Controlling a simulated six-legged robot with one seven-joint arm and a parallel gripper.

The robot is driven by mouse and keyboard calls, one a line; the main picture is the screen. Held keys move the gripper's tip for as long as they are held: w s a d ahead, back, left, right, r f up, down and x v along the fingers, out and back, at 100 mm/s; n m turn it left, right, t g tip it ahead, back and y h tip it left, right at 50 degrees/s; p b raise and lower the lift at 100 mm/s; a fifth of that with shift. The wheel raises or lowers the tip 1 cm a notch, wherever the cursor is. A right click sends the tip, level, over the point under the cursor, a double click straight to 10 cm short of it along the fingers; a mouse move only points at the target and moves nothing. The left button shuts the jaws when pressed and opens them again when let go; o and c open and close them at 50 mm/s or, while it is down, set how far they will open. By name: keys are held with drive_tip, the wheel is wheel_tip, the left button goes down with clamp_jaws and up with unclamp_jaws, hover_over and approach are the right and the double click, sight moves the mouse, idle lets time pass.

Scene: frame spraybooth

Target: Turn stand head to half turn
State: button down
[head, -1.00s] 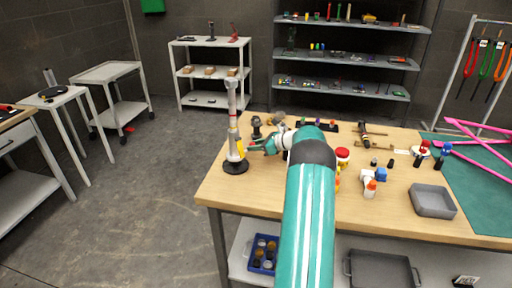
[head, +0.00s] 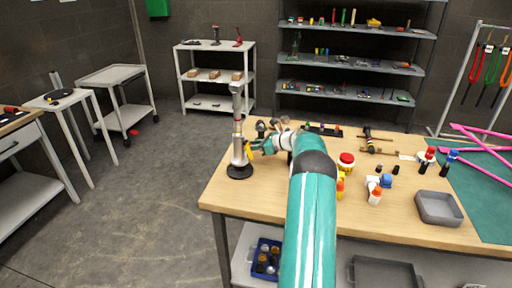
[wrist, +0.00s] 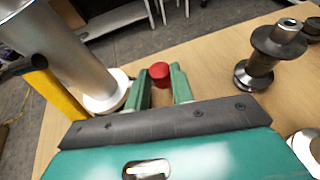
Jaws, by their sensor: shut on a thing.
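The stand (head: 238,128) is a tall grey-white column on a round black base, upright at the table's left edge. Its head (head: 236,89) at the top looks dark grey. A yellow part (head: 248,152) sits low on its right side. In the wrist view the pale column (wrist: 62,45) leans across the upper left, with a yellow bar (wrist: 55,96) beside it. My gripper (head: 254,145) is at the lower column, from the right. In the wrist view its green fingers (wrist: 161,86) are around a small red piece (wrist: 159,71); how this joins the stand is hidden.
The wooden table (head: 300,195) holds a red-topped yellow item (head: 346,161), small bottles and a grey tray (head: 438,208) to the right. A dark spool-shaped item (wrist: 262,55) stands right of my gripper.

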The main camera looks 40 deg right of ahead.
drive_tip(key=shift+w+a+f, duration=0.1)
drive_tip(key=shift+a+f, duration=0.4)
drive_tip(key=shift+f, duration=0.15)
drive_tip(key=c, duration=1.2)
unclamp_jaws()
drive_tip(key=shift+d, duration=0.1)
drive_tip(key=shift+s+d+f, duration=0.1)
drive_tip(key=shift+s+d, duration=0.2)
drive_tip(key=shift+r, duration=0.2)
drive_tip(key=s+a+r, duration=0.8)
drive_tip(key=s+r, duration=0.2)
drive_tip(key=r, duration=0.3)
drive_tip(key=shift+s+a+r, duration=0.3)
drive_tip(key=shift+a+r, duration=0.05)
drive_tip(key=shift+r, duration=0.05)
